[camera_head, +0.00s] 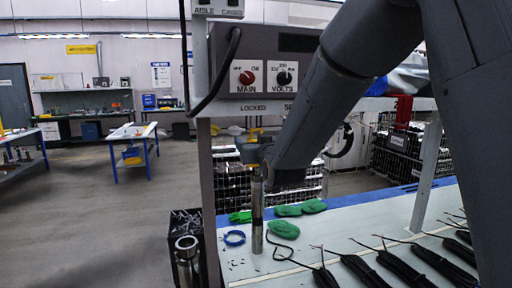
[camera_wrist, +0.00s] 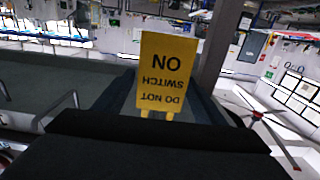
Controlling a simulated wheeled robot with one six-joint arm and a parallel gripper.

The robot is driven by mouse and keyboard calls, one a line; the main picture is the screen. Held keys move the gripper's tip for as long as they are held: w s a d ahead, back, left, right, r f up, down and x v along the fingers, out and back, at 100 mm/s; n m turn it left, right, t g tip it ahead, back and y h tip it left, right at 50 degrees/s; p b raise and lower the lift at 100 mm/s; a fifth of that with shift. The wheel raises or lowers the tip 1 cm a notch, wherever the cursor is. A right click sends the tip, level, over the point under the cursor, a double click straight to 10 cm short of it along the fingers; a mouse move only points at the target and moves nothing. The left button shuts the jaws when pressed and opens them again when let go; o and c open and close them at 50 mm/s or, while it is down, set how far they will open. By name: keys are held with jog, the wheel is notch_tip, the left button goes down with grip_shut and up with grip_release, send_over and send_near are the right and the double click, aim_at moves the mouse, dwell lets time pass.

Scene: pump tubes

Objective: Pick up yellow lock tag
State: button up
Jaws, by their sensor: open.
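The yellow lock tag (camera_wrist: 166,70) fills the middle of the wrist view. Its black lettering, "DO NOT SWITCH ON", appears upside down, and two small yellow prongs show at its lower edge. My gripper (camera_wrist: 168,104) is open, with dark fingers on either side of the tag's lower part. I cannot tell whether they touch it. In the head view my gripper (camera_head: 250,152) is at the end of my arm, below the grey control box. A small yellow patch (camera_head: 253,135) shows just above it and seems to be the tag.
An upright metal tube (camera_head: 257,228) stands below my gripper on the white bench (camera_head: 300,248).

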jog(key=shift+w, duration=0.2)
jog(key=shift+c, duration=0.4)
jog(key=c, duration=1)
jog(key=shift+c, duration=0.2)
jog(key=shift+r, duration=0.1)
jog(key=r+b+v, duration=0.1)
jog(key=b+v, duration=0.6)
jog(key=v, duration=1.1)
jog(key=shift+r, duration=0.25)
